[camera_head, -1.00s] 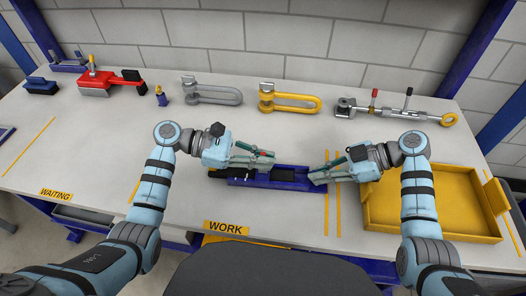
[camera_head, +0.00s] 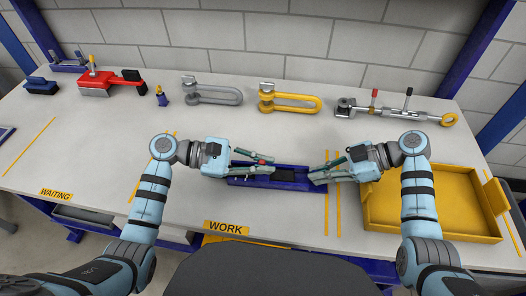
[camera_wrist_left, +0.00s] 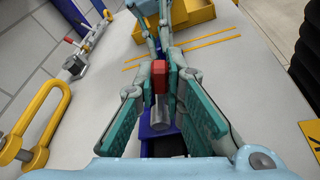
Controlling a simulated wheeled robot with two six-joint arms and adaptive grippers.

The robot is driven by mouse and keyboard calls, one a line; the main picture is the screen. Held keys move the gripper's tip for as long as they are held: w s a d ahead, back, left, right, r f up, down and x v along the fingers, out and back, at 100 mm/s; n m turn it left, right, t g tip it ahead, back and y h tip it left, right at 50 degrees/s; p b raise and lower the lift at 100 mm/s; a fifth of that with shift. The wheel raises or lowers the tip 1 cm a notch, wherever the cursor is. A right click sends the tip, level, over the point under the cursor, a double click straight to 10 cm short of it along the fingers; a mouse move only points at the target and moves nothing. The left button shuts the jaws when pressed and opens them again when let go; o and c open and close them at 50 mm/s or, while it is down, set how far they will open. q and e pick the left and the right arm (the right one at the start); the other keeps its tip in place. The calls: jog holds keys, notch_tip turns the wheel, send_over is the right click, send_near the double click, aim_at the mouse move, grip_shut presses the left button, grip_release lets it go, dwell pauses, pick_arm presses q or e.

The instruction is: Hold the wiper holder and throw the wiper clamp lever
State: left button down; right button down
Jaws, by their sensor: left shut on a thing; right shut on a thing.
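The wiper holder (camera_head: 300,186) is a long dark blue tray-like part lying on the table behind the WORK label. The wiper clamp lever (camera_wrist_left: 159,75) has a red tip and a grey stem, and stands at the holder's left part. My left gripper (camera_head: 268,161) is shut on the lever, with a green-padded finger on each side of it; this also shows in the left wrist view (camera_wrist_left: 164,82). My right gripper (camera_head: 316,178) is shut on the right end of the wiper holder. The fingers partly hide that end.
A yellow tray (camera_head: 432,238) stands at the right, under my right arm. Along the back lie a red tool (camera_head: 112,79), a grey shackle (camera_head: 212,96), a yellow shackle (camera_head: 290,104) and a long turnbuckle-like rod (camera_head: 407,113). The table's left middle is clear.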

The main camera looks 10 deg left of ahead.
dwell(0.3)
pick_arm(q)
jog(key=shift+s+f, duration=0.1)
jog(key=c, duration=1.6)
grip_release()
jog(key=v, duration=1.2)
notch_tip(320, 180, up, 8)
pick_arm(e)
jog(key=c, duration=1.6)
grip_release()
pick_arm(q)
jog(key=shift+s, duration=0.1)
